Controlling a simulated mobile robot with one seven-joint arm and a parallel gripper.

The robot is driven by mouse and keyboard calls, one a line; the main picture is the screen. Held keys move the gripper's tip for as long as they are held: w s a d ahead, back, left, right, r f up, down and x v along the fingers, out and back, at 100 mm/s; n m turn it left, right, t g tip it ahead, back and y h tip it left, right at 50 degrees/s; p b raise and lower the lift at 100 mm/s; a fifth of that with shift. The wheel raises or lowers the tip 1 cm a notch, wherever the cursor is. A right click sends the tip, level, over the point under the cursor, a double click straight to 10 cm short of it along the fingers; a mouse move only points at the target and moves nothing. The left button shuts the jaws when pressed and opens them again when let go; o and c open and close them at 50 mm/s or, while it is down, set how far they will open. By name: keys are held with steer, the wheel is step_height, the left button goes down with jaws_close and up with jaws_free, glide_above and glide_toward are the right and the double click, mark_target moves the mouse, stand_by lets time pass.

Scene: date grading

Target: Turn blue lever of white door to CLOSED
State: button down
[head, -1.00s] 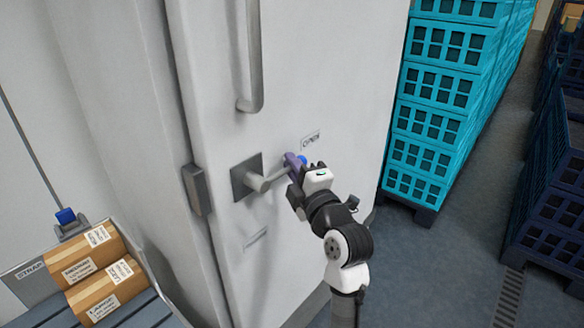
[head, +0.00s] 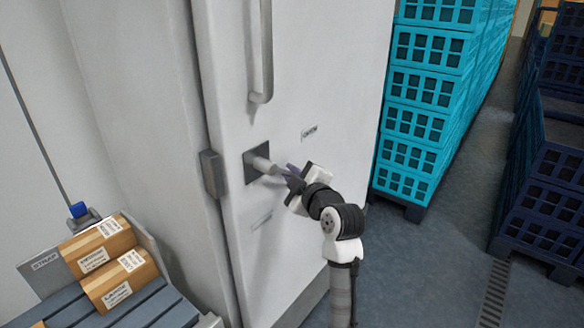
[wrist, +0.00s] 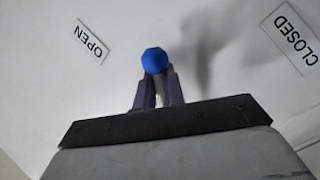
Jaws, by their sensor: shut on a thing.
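The white door (head: 300,75) has a lever (head: 275,169) on a square grey plate (head: 250,170). The lever points right and slightly down in the head view, below the OPEN label (head: 309,132). Its blue knob (wrist: 153,60) shows in the wrist view, between the OPEN label (wrist: 90,42) and the CLOSED label (wrist: 291,43). My gripper (head: 290,170) is at the lever's outer end. In the wrist view my gripper (wrist: 158,84) has its purple fingers shut around the lever just by the knob. The knob is hidden in the head view.
A long vertical handle (head: 262,55) is above the lever. A grey latch block (head: 212,174) is on the door's left edge. Cartons (head: 120,280) sit on a slatted surface at lower left.

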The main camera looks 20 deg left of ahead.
steer(key=shift+s+a+f+m+g+p, duration=0.2)
steer(key=shift+s+f+m+g+p, duration=0.25)
steer(key=shift+m, duration=0.35)
steer(key=s+m+g+p, duration=0.1)
steer(key=s+f+m+p, duration=0.1)
steer(key=shift+s+a+f+m+g+h+p, duration=0.1)
steer(key=shift+a+f+m+g+h+p, duration=0.2)
steer(key=shift+a+m+g+h, duration=0.1)
steer(key=shift+s+a+f+m+g+p, duration=0.25)
steer(key=shift+s+m+g+p, duration=0.15)
steer(key=shift+s+m+p, duration=0.35)
steer(key=shift+s+a+f+m+g+p, duration=0.25)
steer(key=shift+s+m+g+p, duration=0.3)
steer(key=shift+p, duration=0.25)
steer(key=shift+s+a+f+m+g+p, duration=0.15)
steer(key=shift+s+a+m+g+p, duration=0.15)
steer(key=shift+s+m+p, duration=0.4)
steer(key=c, duration=1.5)
jaws_free()
steer(key=shift+d, duration=0.1)
steer(key=b+v, duration=0.3)
steer(key=v, duration=1)
steer(key=shift+s+d, duration=0.15)
steer(key=shift+d, duration=0.2)
